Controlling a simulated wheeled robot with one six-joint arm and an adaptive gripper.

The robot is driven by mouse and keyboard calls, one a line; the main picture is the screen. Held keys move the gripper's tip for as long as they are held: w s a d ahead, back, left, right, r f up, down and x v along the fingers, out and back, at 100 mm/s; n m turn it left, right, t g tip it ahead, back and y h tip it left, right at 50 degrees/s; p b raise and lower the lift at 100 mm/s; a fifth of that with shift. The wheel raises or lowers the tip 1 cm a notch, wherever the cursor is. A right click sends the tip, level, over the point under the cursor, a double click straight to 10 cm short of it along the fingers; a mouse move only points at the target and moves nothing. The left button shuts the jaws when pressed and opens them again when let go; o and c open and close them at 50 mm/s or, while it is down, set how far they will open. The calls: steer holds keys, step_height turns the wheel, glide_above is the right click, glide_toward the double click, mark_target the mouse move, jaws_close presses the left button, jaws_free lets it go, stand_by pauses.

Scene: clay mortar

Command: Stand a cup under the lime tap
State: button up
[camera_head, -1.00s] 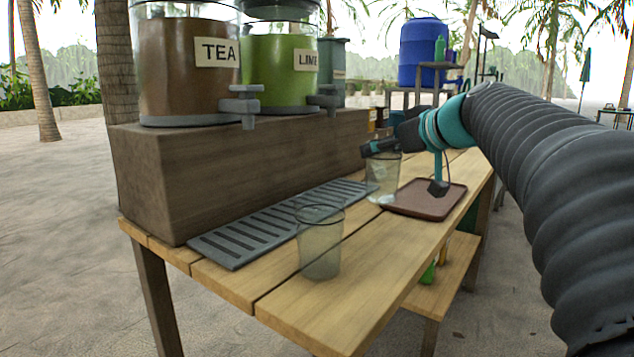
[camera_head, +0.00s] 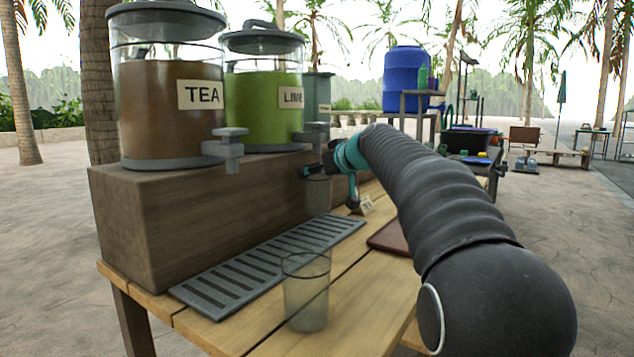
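The lime dispenser (camera_head: 262,105) holds green liquid and stands on the wooden riser. Its grey lime tap (camera_head: 309,137) juts out at its lower right. My gripper (camera_head: 313,173) is just below and close to this tap. It is shut on a clear cup (camera_head: 318,196), which looks upright near the far end of the slotted drip tray (camera_head: 270,263). I cannot tell whether the cup's base touches the tray. Another clear cup (camera_head: 306,292) stands upright and empty on the table, beside the tray's near side.
The tea dispenser (camera_head: 165,110) and its tap (camera_head: 228,147) are to the left on the riser (camera_head: 190,205). A grey-green container (camera_head: 318,92) stands behind the lime one. A brown tray (camera_head: 388,238) and a small card (camera_head: 363,205) are on the table to the right.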

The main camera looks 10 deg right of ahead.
mark_target(318, 184)
steer(key=shift+w+a+f, duration=0.15)
steer(key=shift+w+f, duration=0.05)
steer(key=shift+w, duration=0.05)
steer(key=shift+f+b, duration=0.5)
steer(key=shift+f, duration=1.05)
steer(key=shift+f+b, duration=0.3)
steer(key=shift+b, duration=0.05)
steer(key=o, duration=1.1)
steer(key=shift+r, duration=0.1)
steer(key=shift+r, duration=0.15)
steer(key=shift+s+r+p, duration=0.1)
steer(key=shift+r+p, duration=0.1)
steer(key=shift+p, duration=0.25)
steer(key=b+v, duration=0.1)
steer(key=v, duration=1)
steer(key=shift+s+d, duration=0.3)
